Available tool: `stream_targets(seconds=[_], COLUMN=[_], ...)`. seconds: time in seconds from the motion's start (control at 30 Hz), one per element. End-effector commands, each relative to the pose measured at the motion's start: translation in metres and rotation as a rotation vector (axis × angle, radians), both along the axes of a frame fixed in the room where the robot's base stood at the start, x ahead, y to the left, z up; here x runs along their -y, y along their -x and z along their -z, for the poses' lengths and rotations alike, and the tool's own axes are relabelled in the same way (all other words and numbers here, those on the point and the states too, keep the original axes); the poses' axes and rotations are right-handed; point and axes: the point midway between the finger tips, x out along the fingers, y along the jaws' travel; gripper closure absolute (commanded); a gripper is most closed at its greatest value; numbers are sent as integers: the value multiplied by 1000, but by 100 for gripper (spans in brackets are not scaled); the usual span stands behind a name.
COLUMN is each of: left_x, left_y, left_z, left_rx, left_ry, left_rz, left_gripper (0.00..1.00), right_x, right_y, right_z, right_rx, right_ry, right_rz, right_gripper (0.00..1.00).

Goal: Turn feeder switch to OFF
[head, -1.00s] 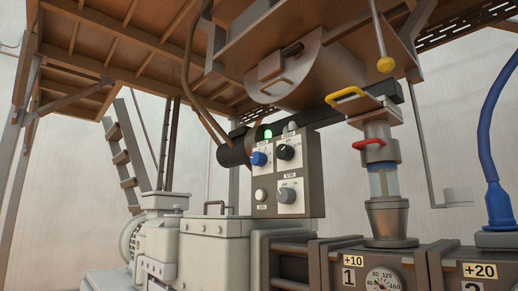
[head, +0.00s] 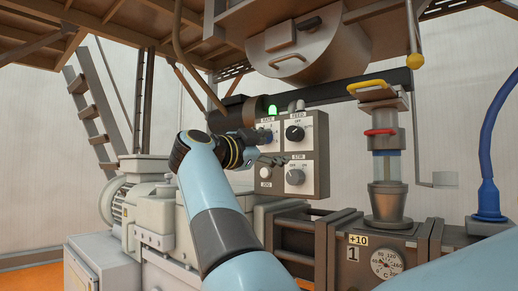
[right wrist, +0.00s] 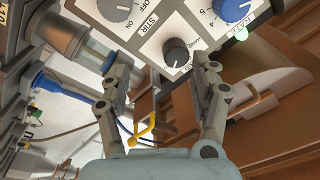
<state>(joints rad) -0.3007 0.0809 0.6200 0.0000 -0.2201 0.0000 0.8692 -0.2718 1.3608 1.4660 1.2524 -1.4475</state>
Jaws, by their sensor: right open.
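The control panel (head: 318,165) carries a black knob (head: 294,133) at its top right, which I take as the feeder switch. Its small labels and pointer are too small to read surely. The black knob also shows in the right wrist view (right wrist: 176,52), ahead of and between the fingertips, with no finger closed on it. My right gripper (head: 272,148) is open and empty at the panel's left side, partly covering the blue knob (head: 264,136). It also shows in the right wrist view (right wrist: 165,70). My left gripper is not in view.
A lit green lamp (head: 273,111) is on top. A glass-bodied fitting with a red handle (head: 380,132) stands to the right. The machine's grey housing (head: 155,215) lies left.

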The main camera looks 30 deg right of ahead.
Motion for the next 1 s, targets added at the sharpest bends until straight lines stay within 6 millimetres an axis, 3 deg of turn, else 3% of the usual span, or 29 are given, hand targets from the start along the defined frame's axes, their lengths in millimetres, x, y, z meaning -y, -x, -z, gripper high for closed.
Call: stream_targets(seconds=[0.03, 0.17, 0.27, 0.7, 1.0], left_x=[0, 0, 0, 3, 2], left_y=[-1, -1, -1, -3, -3], left_z=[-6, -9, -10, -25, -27], left_rx=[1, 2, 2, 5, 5], left_ry=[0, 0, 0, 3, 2], left_rz=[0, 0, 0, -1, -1], left_gripper=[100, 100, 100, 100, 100], right_x=[-2, -2, 6, 81, 95], right_y=[5, 10, 7, -24, -30], right_z=[-25, -46, -46, -46, -45], right_rx=[21, 28, 26, 25, 27], right_ry=[-52, -119, -123, -120, -122], right_rz=[1, -1, 0, 1, -2], right_gripper=[37, 37, 37, 37, 37])
